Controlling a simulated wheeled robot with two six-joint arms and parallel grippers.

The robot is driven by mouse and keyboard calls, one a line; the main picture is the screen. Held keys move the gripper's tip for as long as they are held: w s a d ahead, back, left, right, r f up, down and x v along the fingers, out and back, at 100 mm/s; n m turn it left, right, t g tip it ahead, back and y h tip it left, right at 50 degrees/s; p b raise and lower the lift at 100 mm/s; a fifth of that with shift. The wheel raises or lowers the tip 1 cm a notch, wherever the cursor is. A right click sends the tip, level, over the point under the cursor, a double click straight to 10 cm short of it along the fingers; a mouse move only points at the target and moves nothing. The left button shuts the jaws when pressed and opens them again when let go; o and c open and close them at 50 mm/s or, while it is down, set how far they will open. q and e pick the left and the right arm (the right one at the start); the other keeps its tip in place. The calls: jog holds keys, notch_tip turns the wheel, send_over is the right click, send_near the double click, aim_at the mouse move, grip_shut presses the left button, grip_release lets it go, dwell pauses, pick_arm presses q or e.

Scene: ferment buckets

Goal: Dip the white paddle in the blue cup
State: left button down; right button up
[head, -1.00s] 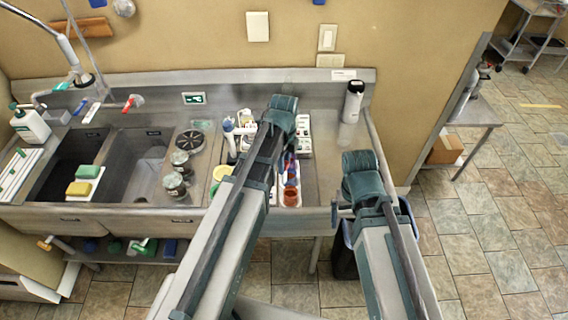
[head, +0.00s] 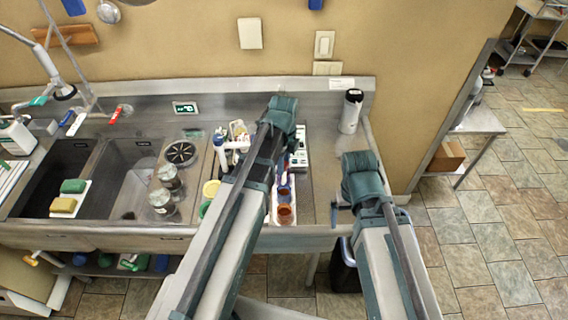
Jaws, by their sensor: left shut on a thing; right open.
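My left gripper (head: 268,142) is over the counter to the right of the sinks, mostly hidden by its own arm. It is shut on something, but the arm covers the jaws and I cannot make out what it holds. I cannot clearly pick out the white paddle. A small blue cup (head: 284,189) stands in a pale tray, just right of my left arm, with an orange-brown cup (head: 285,214) in front of it. My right gripper (head: 340,214) is open and empty near the counter's front edge, right of the cups.
A white and blue upright item (head: 220,140) stands left of my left arm. Jars (head: 162,202) stand beside the sinks, which have a sponge tray (head: 70,200). A white device (head: 299,155) lies behind the cups. A white bottle (head: 350,111) stands at the back right.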

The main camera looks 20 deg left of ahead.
aim_at(284, 180)
pick_arm(q)
jog(key=shift+f+b, duration=4.05)
jog(key=shift+f, duration=0.3)
jog(key=shift+r, duration=0.1)
notch_tip(284, 180, up, 8)
jog(key=p, duration=0.8)
